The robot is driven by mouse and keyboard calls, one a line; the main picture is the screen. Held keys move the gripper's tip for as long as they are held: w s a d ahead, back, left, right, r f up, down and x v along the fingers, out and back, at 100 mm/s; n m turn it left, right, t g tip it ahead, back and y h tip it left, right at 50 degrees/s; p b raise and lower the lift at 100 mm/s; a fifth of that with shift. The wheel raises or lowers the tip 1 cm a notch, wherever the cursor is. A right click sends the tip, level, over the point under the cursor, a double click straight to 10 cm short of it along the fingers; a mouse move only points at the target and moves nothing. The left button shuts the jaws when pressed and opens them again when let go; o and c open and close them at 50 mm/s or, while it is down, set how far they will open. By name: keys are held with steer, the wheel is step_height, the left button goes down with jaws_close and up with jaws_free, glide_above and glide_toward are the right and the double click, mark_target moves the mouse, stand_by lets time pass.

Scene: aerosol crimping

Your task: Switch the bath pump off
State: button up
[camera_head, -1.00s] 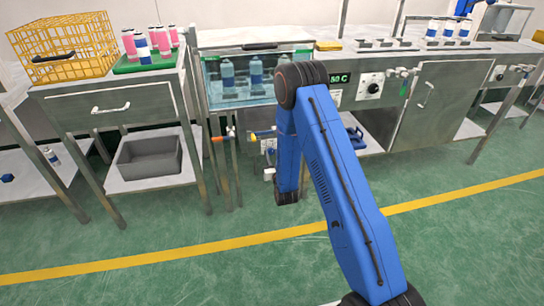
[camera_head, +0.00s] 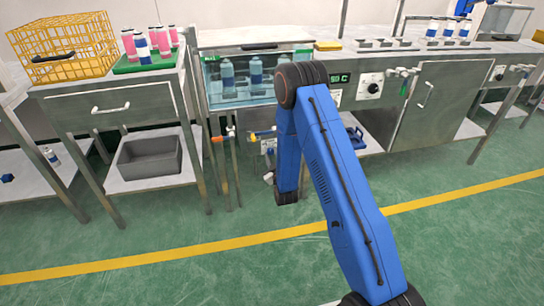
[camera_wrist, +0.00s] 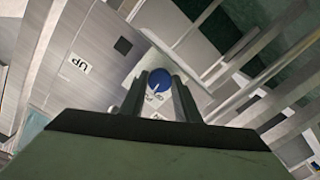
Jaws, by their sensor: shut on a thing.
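In the wrist view a round blue knob (camera_wrist: 159,84) with a white pointer line sits on a pale plate. The two dark fingers of my gripper (camera_wrist: 165,86) reach to it and are shut on it, one on each side. The fingers cover part of the knob and the marks below it. In the head view my blue arm hides the gripper and the knob. The water bath (camera_head: 213,95) with blue-and-white cans standing in it is behind and left of my arm.
A label reading UP (camera_wrist: 78,64) is left of the knob. In the head view, an orange-handled valve (camera_head: 221,138) and a yellow-handled valve (camera_head: 256,136) are under the bath. A grey bin (camera_head: 150,160) is on the left shelf. Green floor (camera_head: 180,225) in front is clear.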

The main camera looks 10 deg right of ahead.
steer(key=shift+n, duration=2.2)
steer(key=o, duration=1)
steer(key=shift+o, duration=0.2)
steer(key=s, duration=1.7)
steer(key=shift+s, duration=0.25)
